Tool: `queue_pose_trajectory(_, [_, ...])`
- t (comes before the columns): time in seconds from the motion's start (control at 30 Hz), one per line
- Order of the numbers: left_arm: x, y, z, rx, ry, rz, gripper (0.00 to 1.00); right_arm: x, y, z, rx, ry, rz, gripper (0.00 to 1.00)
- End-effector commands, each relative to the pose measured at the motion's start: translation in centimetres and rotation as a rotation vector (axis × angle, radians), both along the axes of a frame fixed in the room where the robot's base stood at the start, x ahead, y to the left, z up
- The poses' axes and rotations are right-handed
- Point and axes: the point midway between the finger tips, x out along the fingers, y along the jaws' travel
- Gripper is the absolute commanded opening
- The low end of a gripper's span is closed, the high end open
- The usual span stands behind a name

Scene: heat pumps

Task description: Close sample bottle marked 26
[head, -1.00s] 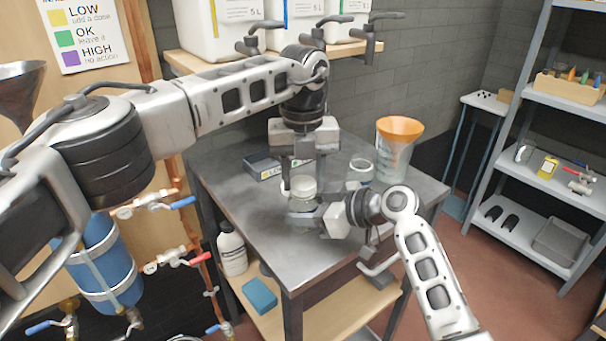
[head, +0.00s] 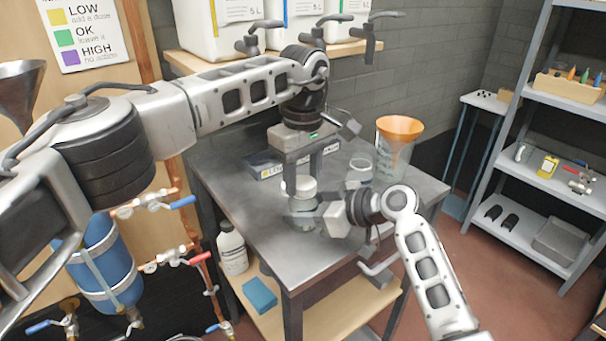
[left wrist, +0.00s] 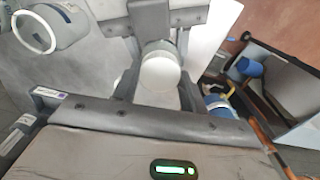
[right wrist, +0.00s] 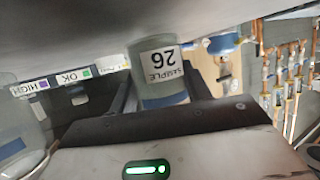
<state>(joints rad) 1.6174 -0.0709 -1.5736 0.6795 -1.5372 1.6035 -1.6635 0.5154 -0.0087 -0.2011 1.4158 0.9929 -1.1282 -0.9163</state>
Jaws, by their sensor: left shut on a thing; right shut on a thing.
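The sample bottle (head: 304,224) stands near the front of the metal table, partly hidden by my right gripper (head: 308,214). Its label in the right wrist view reads SAMPLE 26 (right wrist: 161,66), upside down there. My right gripper is shut on the bottle from the side. A white cap (head: 303,186) sits at the bottle's top; it also shows in the left wrist view (left wrist: 160,72). My left gripper (head: 302,181) points down from above and is shut on the cap. How tightly the cap sits on the neck cannot be told.
An open clear jar (head: 360,171) stands close on the right. Behind it is a beaker with an orange funnel (head: 400,128). The table's (head: 230,190) left side is clear.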

Motion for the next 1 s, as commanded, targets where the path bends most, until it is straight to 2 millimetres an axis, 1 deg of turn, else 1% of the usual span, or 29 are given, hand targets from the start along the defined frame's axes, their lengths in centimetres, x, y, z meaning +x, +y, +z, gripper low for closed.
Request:
queue_pose_trajectory(0.03, [0.0, 0.0, 0.0, -0.001, -0.001, -0.089, 0.15, 0.0, 0.0, 0.0, -0.001, 0.0, 0.0, 0.0])
queue_pose_trajectory(0.1, [0.0, 0.0, 0.0, 0.0, -0.001, -0.193, 0.15, 0.0, 0.0, 0.0, -0.001, 0.0, 0.0, 0.0])
queue_pose_trajectory(0.23, [0.0, 0.0, 0.0, -0.001, -0.001, -0.178, 0.15, 0.0, 0.0, 0.0, -0.001, 0.001, 0.001, 0.0])
queue_pose_trajectory(0.27, [0.0, 0.0, 0.0, 0.0, -0.001, -0.178, 0.45, 0.0, 0.0, 0.0, -0.001, 0.001, 0.001, 0.0])
queue_pose_trajectory(0.3, [0.0, 0.0, 0.0, -0.001, -0.001, -0.177, 0.56, 0.0, 0.0, 0.0, -0.001, 0.001, 0.001, 0.0])
queue_pose_trajectory(0.33, [0.0, 0.0, 0.0, -0.001, -0.001, -0.177, 0.65, 0.0, 0.0, 0.0, -0.001, 0.001, 0.001, 0.0])
queue_pose_trajectory(0.37, [0.0, 0.0, 0.0, -0.001, -0.001, -0.177, 0.68, 0.0, 0.0, 0.0, -0.001, 0.001, 0.001, 0.0])
queue_pose_trajectory(0.63, [0.0, 0.0, 0.1, -0.001, -0.001, -0.175, 0.68, 0.0, 0.0, 0.0, -0.001, 0.001, 0.001, 0.0])
queue_pose_trajectory(0.73, [0.0, 0.0, 0.7, 0.0, -0.001, -0.175, 0.68, 0.0, 0.0, 0.0, -0.001, 0.001, 0.001, 0.0])
queue_pose_trajectory(0.87, [0.0, 0.0, 2.8, -0.001, -0.003, -0.175, 0.68, 0.0, 0.0, 0.0, -0.001, 0.001, 0.001, 0.0])
queue_pose_trajectory(1.0, [0.1, -0.1, 6.0, 0.0, -0.006, -0.175, 0.68, 0.0, 0.0, 0.0, -0.001, 0.001, 0.001, 0.0])
